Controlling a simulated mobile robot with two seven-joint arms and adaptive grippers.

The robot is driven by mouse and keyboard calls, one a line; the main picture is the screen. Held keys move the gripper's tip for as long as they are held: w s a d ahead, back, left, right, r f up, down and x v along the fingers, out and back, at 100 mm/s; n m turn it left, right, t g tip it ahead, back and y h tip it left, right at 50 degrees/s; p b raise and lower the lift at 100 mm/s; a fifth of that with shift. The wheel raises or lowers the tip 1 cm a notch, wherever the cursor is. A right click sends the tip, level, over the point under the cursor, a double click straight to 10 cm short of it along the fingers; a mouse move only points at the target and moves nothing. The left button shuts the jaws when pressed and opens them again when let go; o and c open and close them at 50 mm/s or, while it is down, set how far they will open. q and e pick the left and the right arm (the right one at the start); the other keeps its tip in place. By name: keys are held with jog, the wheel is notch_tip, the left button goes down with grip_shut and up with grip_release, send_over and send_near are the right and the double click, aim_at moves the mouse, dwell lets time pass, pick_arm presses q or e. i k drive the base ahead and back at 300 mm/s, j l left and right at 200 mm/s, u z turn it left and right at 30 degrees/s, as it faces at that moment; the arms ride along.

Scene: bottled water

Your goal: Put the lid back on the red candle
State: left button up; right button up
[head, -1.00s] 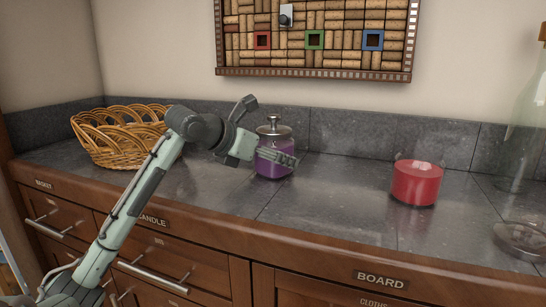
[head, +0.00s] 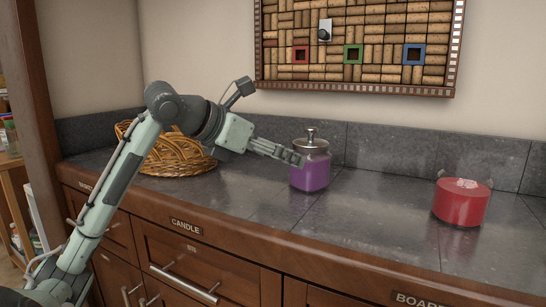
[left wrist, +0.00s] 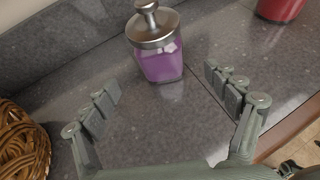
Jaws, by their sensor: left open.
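The red candle (head: 461,203) stands on the counter at the right of the head view, with no metal lid on it. Its lower part shows at the top right of the left wrist view (left wrist: 281,8). A purple candle jar (head: 311,172) stands left of it, wearing a silver knobbed lid (head: 311,142). In the left wrist view the purple jar (left wrist: 160,64) and its lid (left wrist: 153,28) lie just beyond the fingers. My left gripper (head: 297,158) is open and empty, its fingertips at the left side of the purple jar. My right gripper is not in view.
A wicker basket (head: 172,154) sits on the counter at the left, behind my left arm. A stone backsplash (head: 400,152) runs along the wall under a cork board (head: 385,55). The counter (head: 385,205) between the two candles is clear.

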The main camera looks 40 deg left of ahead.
aim_at(463, 190)
jog(key=k+j, duration=0.1)
jog(key=k, duration=0.4)
jog(key=k+j, duration=0.1)
jog(key=k, duration=0.4)
